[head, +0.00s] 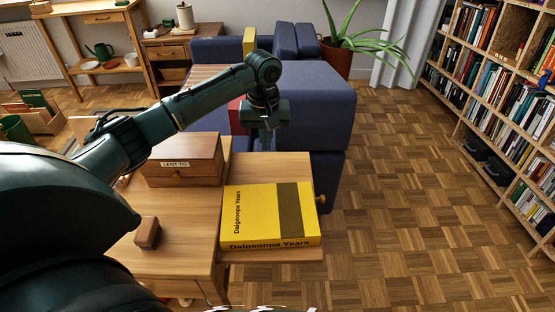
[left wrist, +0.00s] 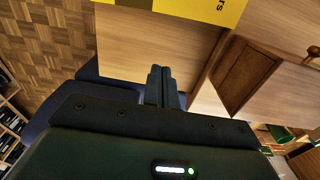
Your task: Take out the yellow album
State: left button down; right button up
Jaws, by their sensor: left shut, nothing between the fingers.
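The yellow album (head: 258,214), with a dark band and "Dalgeonpa Years" on it, lies flat on a light wood surface (head: 262,255) beside the desk, with a round knob (head: 321,203) at its right. In the left wrist view, part of the album (left wrist: 205,8) shows at the top edge. My left gripper (head: 268,124) is beyond the album's far edge, apart from it, pointing down. In the left wrist view its fingers (left wrist: 161,72) are together with nothing between them. My right gripper is not in view.
A wooden box (head: 182,160) labelled "LENT TO" stands left of the album, with a small brown block (head: 147,234) nearer. A blue sofa (head: 315,95) is close behind my gripper. Bookshelves (head: 495,95) line the right. The parquet floor (head: 400,200) between is clear.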

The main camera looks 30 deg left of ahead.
pick_arm(q)
jog(key=f+b, duration=0.1)
jog(key=f, duration=0.8)
jog(key=shift+s+f, duration=0.15)
jog(key=shift+s, duration=0.05)
jog(key=shift+s+d+f, duration=0.1)
jog(key=shift+s+f, duration=0.1)
jog(key=shift+f, duration=0.05)
jog(key=shift+s+d+r+p, duration=0.15)
jog(key=shift+s+d, duration=0.25)
jog(key=shift+s, duration=0.25)
jog(key=shift+s+d+f+p, duration=0.15)
jog(key=shift+s+d, duration=0.2)
jog(key=shift+s, duration=0.25)
jog(key=shift+s+d, duration=0.2)
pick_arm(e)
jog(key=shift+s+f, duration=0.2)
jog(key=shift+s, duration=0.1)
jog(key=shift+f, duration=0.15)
